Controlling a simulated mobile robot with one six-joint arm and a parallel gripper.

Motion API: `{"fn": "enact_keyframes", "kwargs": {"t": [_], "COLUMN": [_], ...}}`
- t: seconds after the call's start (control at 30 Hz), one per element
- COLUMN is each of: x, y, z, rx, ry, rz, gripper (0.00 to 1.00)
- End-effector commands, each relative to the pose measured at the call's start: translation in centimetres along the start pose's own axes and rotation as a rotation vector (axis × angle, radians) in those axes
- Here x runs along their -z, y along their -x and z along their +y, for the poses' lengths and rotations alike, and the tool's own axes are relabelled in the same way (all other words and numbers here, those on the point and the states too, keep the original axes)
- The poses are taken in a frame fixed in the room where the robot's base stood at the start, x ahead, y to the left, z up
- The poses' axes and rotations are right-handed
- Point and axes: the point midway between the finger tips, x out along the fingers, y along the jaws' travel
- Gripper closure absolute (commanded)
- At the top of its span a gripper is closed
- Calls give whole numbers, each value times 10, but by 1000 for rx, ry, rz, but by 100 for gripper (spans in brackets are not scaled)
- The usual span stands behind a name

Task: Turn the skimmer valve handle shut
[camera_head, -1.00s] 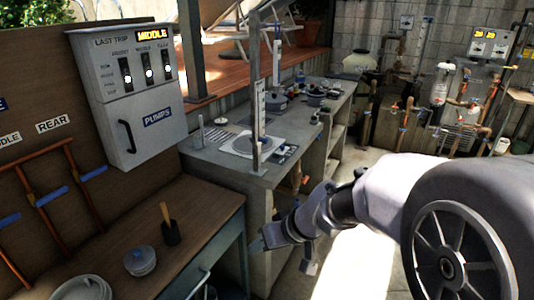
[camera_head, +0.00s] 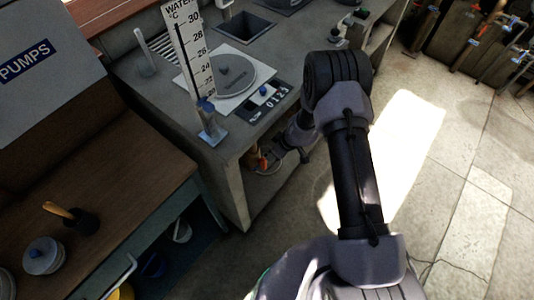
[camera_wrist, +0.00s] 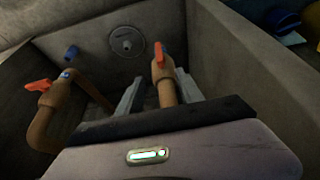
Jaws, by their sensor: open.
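In the wrist view, two copper pipes with red lever handles stand inside a concrete bay. One red handle (camera_wrist: 160,54) points up on the middle pipe (camera_wrist: 166,90). The other red handle (camera_wrist: 38,86) sticks out to the left on the bent pipe (camera_wrist: 55,112). No label shows which one is the skimmer valve. My gripper (camera_wrist: 159,78) is open, its fingers on either side of the middle pipe in the picture, below its handle; contact cannot be told. In the head view, my arm reaches into the bay under the counter, where a small red-orange handle (camera_head: 263,162) shows.
A grey round fitting (camera_wrist: 127,42) and a blue knob (camera_wrist: 71,53) are on the bay's back wall. Concrete side walls (camera_wrist: 230,70) hem in the gripper. The counter (camera_head: 130,95) overhangs the bay.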

Motion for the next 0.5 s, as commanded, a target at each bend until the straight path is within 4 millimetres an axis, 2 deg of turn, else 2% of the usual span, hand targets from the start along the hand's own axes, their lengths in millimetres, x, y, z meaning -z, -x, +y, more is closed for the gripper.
{"fn": "enact_keyframes", "kwargs": {"t": [0.03, 0.1, 0.3, 0.5], "x": [-2, -3, -3, -1], "y": [-18, -40, -100, -137], "z": [-1, -1, -1, 0], "rx": [2, 2, 1, 0], "ry": [1, 1, 1, 1], "rz": [-1, -2, -1, 1], "gripper": [56, 56, 56, 56]}}
